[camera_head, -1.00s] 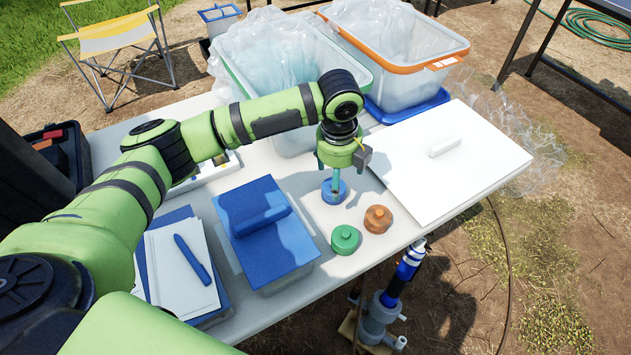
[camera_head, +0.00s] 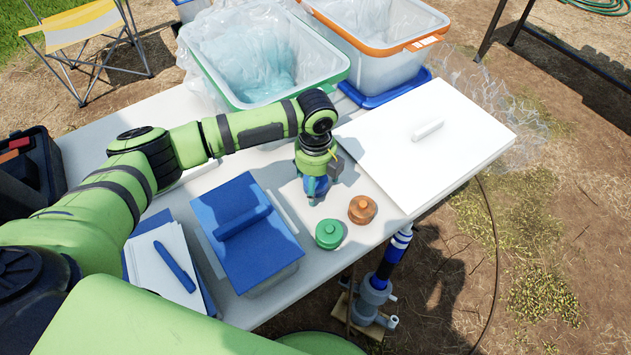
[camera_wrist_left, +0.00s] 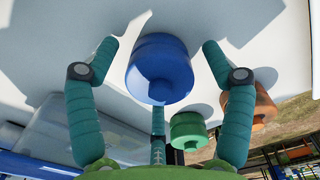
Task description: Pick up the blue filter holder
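The blue filter holder (camera_head: 320,185) stands on the white table, partly hidden by my left gripper (camera_head: 314,190), which is lowered over it. In the left wrist view the blue filter holder (camera_wrist_left: 160,72) is a round, stepped blue piece in the middle. The teal fingers of my left gripper (camera_wrist_left: 160,62) are spread on either side of it, with visible gaps between the outer fingertips and the holder. A third finger shows below it. The gripper is open and holds nothing. My right gripper is not in view.
A green holder (camera_head: 329,234) and an orange-brown holder (camera_head: 362,209) stand close by, toward the table's front edge. A blue-lidded box (camera_head: 250,262) is to the left. A large white lid (camera_head: 400,150) lies right. Lined bins (camera_head: 340,75) stand behind.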

